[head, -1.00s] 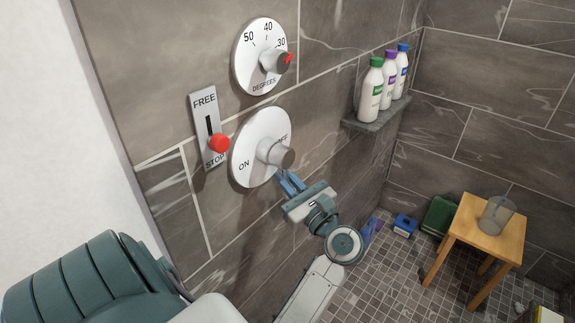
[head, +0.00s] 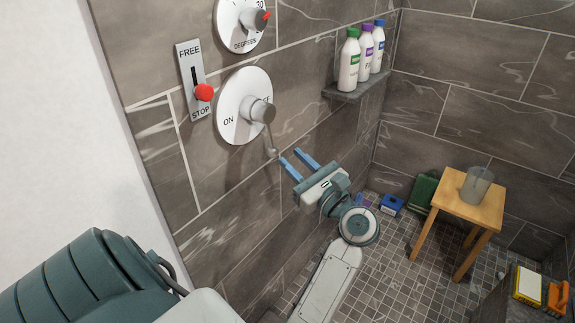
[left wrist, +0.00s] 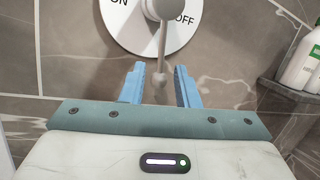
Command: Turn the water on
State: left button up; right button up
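The round white water dial (head: 232,118) is on the tiled wall, marked ON at left and OFF at right. Its grey knob (head: 262,111) carries a thin lever (head: 270,140) that hangs down. My left gripper (head: 290,156) is open just below and right of the knob, with its blue fingertips close to the lever's lower end. In the left wrist view the lever (left wrist: 162,45) hangs in line with the gap between the spread fingers (left wrist: 157,70), with no visible grip on it. My right gripper is not in view.
A wall shelf (head: 350,93) with 3 bottles is to the right. A wooden stool (head: 455,205) with a clear cup (head: 477,184) stands on the floor further right.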

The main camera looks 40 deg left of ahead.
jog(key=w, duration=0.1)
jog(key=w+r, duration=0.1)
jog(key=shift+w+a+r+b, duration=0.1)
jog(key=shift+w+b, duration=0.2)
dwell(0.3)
